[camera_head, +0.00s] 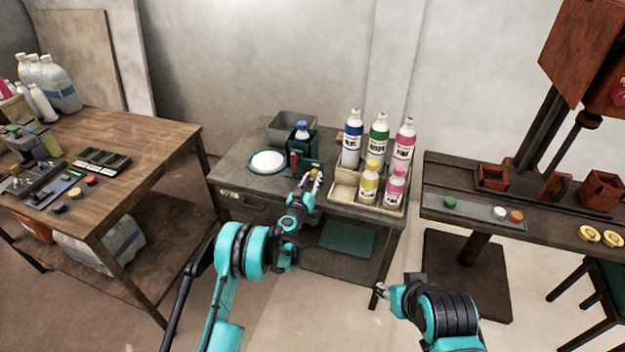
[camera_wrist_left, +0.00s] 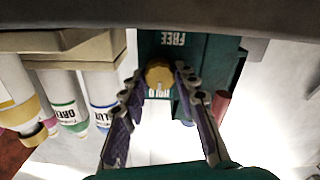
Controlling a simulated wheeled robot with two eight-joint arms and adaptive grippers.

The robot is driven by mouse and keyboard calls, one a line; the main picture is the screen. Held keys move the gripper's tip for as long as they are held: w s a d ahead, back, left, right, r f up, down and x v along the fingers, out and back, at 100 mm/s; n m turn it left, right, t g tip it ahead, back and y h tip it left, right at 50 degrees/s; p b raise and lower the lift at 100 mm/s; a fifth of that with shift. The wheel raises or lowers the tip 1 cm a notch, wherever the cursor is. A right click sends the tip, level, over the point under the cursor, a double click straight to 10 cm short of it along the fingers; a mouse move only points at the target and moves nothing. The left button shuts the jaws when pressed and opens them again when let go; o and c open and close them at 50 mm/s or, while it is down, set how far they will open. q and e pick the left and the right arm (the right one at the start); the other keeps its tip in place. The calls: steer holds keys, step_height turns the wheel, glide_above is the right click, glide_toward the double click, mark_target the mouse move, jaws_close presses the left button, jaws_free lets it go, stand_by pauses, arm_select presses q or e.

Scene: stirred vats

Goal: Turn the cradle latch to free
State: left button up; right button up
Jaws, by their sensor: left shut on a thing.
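The dark green cradle (camera_head: 302,168) stands on the grey worktable and holds a bottle with a blue cap (camera_head: 302,131). In the left wrist view the cradle's front (camera_wrist_left: 200,52) carries a round brass latch knob (camera_wrist_left: 158,74) between the words FREE and HOLD, which appear upside down. My left gripper (camera_head: 313,181) is at the cradle's front. Its fingertips (camera_wrist_left: 158,76) are closed on both sides of the knob. Which way the knob points is hard to tell. My right gripper (camera_head: 381,290) is low in front of the table, away from the cradle; its fingers are too small to read.
A bottle tray (camera_head: 342,190) with several labelled bottles stands right of the cradle. A white round plate (camera_head: 267,162) lies to its left and a grey bin (camera_head: 291,124) stands behind. A wooden table (camera_head: 150,150) is at left, a dark press bench (camera_head: 450,180) at right.

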arm_select(q)
steer(key=shift+n, duration=0.3)
steer(key=n, duration=0.3)
steer(key=shift+n, duration=0.3)
steer(key=n, duration=0.3)
steer(key=shift+n, duration=0.4)
steer(key=n, duration=1)
steer(key=shift+n, duration=0.4)
steer(key=n, duration=0.3)
steer(key=shift+n, duration=0.3)
steer(key=n, duration=0.3)
steer(key=shift+n, duration=2.2)
steer(key=shift+f, duration=0.1)
